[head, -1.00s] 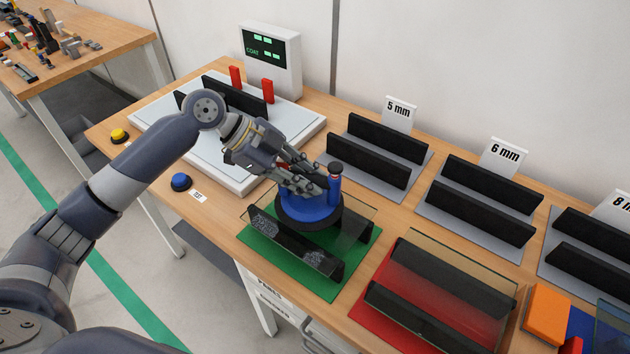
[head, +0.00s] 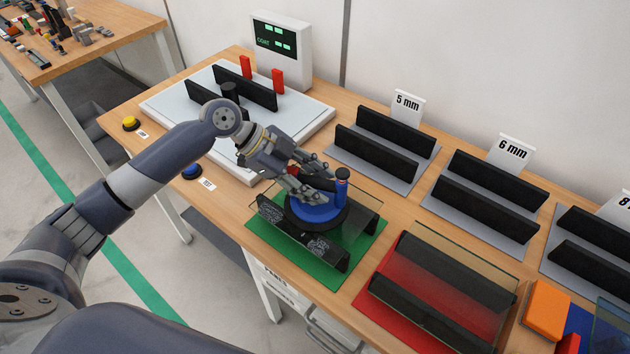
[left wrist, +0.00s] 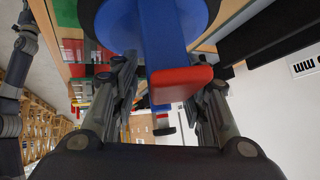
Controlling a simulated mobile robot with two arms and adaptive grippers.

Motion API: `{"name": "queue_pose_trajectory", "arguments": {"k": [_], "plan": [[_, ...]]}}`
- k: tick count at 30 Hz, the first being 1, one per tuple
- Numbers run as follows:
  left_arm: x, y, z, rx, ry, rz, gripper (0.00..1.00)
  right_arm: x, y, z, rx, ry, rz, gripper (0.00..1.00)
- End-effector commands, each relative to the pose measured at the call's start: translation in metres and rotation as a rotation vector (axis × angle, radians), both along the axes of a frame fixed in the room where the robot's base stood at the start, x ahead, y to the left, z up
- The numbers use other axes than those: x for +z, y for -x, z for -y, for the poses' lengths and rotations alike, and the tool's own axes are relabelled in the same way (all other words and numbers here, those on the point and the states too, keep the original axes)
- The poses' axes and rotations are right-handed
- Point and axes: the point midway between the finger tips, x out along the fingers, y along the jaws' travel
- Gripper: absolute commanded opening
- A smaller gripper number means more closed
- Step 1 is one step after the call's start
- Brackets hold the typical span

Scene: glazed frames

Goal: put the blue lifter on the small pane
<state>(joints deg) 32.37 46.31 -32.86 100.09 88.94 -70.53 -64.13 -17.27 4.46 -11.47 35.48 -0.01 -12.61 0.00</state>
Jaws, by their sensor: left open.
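The blue lifter (head: 313,213), a round blue disc with a dark rim, a blue post and a red part, rests on the small pane (head: 366,202). The clear pane lies across two black rails above a green mat (head: 318,272). My left gripper (head: 324,181) is open around the lifter's handle. In the left wrist view, the blue handle (left wrist: 163,35) with its red end runs between the spread fingers (left wrist: 166,105), with gaps on both sides. The lifter hides part of the pane. My right gripper is not in view.
A larger pane on black rails over a red mat (head: 362,310) stands to the right, near an orange block (head: 547,303). Empty black racks labelled 5 mm (head: 375,155) and 6 mm (head: 484,205) stand behind. A white coating station (head: 300,112) is at the back left.

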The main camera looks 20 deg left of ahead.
Motion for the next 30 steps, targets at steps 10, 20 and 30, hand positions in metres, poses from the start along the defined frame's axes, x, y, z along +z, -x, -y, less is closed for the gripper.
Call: {"name": "queue_pose_trajectory", "arguments": {"k": [10, 20, 30], "plan": [[0.025, 0.005, -0.028, 0.002, -0.003, 0.004, 0.41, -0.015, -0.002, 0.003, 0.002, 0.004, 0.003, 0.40], [0.071, 0.016, -0.073, 0.002, -0.002, 0.001, 0.41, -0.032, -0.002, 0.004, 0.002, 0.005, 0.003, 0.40], [0.085, 0.020, -0.084, -0.001, 0.001, -0.001, 0.41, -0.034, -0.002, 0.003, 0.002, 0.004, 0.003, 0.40]]}}
